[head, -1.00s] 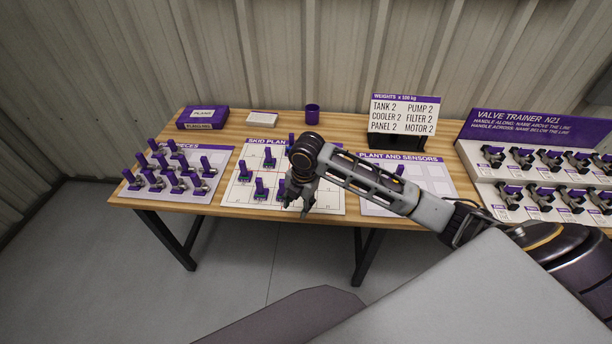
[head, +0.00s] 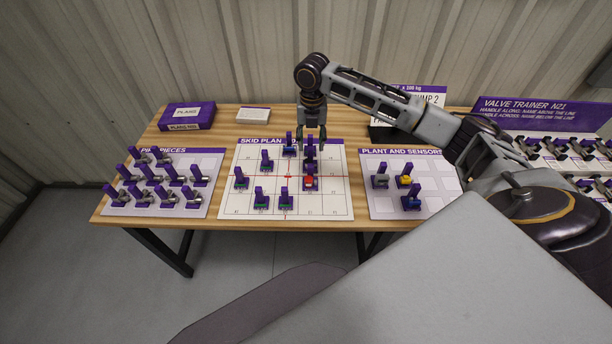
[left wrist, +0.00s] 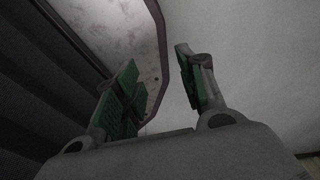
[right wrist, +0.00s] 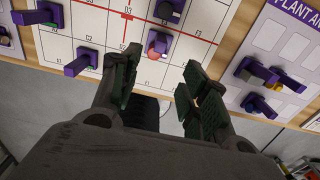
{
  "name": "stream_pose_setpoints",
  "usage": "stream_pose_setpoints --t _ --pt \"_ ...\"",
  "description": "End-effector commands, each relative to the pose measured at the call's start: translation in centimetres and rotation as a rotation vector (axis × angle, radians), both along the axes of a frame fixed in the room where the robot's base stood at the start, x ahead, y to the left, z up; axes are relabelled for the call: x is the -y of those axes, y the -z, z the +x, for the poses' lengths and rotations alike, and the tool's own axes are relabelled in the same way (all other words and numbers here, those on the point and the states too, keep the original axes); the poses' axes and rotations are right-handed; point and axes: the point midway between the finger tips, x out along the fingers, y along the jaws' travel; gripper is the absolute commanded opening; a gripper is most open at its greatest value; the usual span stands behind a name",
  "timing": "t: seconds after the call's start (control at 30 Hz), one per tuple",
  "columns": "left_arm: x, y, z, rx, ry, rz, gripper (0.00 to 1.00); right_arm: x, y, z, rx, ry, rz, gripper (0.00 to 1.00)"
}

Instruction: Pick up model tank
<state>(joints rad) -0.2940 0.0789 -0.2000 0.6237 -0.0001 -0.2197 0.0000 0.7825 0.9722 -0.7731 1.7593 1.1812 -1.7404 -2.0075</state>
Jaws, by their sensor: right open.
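Several small models with purple upright handles stand on the white skid plan board (head: 335,205); none has a readable name, so I cannot tell which is the tank. My right gripper (head: 313,136) points down, open and empty, over the back right of this board. Just below it in the head view are a dark model (head: 310,154) and a red-bodied model (head: 309,182). The red-bodied model also shows beyond the open fingers (right wrist: 158,90) in the right wrist view (right wrist: 157,45). My left gripper (left wrist: 160,85) is open and empty, away from the table.
A board of pipe pieces (head: 140,208) lies at left. The plant and sensors board (head: 430,172) at right holds a grey, a yellow and a blue model. A purple box (head: 187,116) and white block (head: 253,115) sit behind. My right arm partly hides the weights sign (head: 431,99).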

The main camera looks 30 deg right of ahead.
Motion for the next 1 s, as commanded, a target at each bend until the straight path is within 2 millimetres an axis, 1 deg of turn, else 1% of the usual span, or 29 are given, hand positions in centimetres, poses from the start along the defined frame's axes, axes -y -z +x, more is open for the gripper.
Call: stream_pose_setpoints --t 0.33,0.53,0.67,0.83,1.0 --pt "-0.1 0.1 -1.5 -0.019 0.0 0.002 0.4 0.1 -0.1 0.0 0.0 -0.003 0.0 0.45" --pt "-0.2 0.1 -1.6 -0.02 0.001 0.002 0.4 0.1 0.6 0.0 -0.002 -0.003 0.0 0.45" --pt "-0.2 -0.1 -1.2 -0.015 0.001 0.002 0.4 0.1 1.9 0.0 -0.001 -0.003 0.0 0.45" --pt "-0.1 -0.3 -0.6 -0.007 0.001 0.002 0.4 0.0 4.1 -0.1 -0.004 -0.003 0.0 0.45" --pt "-0.1 -0.4 -0.5 -0.006 0.001 0.001 0.4 0.0 6.3 0.0 -0.002 -0.002 0.001 0.45"
